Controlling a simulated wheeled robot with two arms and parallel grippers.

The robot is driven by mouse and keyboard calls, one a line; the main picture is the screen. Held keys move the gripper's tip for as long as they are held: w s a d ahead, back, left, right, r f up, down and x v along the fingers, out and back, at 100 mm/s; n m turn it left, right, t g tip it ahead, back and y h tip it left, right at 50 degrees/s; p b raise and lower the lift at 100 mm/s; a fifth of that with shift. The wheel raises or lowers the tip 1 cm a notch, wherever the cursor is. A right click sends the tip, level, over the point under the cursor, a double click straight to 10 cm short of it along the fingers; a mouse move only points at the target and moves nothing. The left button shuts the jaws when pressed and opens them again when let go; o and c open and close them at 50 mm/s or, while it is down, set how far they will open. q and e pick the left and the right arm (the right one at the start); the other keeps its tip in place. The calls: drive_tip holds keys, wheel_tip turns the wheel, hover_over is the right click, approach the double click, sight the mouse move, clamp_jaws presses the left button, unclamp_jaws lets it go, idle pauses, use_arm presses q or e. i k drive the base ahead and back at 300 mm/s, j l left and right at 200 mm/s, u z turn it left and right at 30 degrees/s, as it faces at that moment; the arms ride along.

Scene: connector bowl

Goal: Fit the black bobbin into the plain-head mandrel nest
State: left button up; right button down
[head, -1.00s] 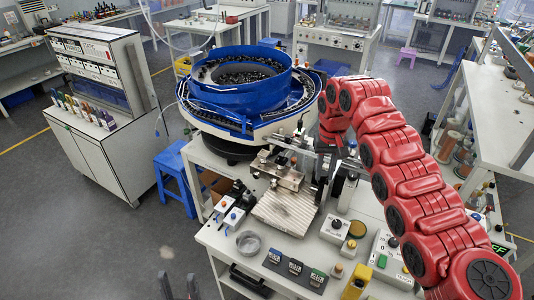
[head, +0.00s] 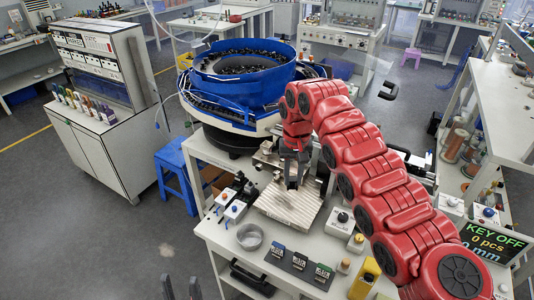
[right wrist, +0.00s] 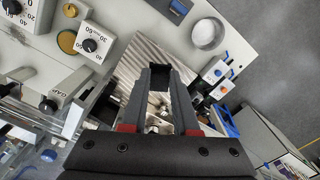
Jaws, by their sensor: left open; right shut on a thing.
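My right gripper (head: 293,180) hangs over the ridged metal plate (head: 288,212) on the white bench. In the right wrist view its fingertips (right wrist: 160,72) are shut on a small black piece (right wrist: 160,77), which looks like the black bobbin. It is held above the plate, apart from it as far as I can tell. Metal fixture parts (right wrist: 161,118) show between the fingers. The metal fixture (head: 266,160) stands behind the plate, partly hidden by my gripper. I cannot tell which part is the plain-head mandrel nest. My left gripper (head: 181,288) is open and empty at the bottom edge.
A blue bowl feeder (head: 245,75) stands behind the fixture.

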sight(267, 146)
drive_tip(key=i+j+z, duration=0.15)
drive_tip(key=j, duration=0.2)
drive_tip(key=i+j+z, duration=0.15)
drive_tip(key=j, duration=0.2)
drive_tip(key=i+j+z, duration=0.15)
drive_tip(key=j, duration=0.2)
drive_tip(key=i+j+z, duration=0.2)
drive_tip(key=j, duration=0.2)
drive_tip(key=j+z, duration=0.15)
drive_tip(key=j, duration=0.2)
drive_tip(key=i+j+z, duration=0.2)
drive_tip(key=j, duration=0.25)
drive_tip(key=i, duration=0.1)
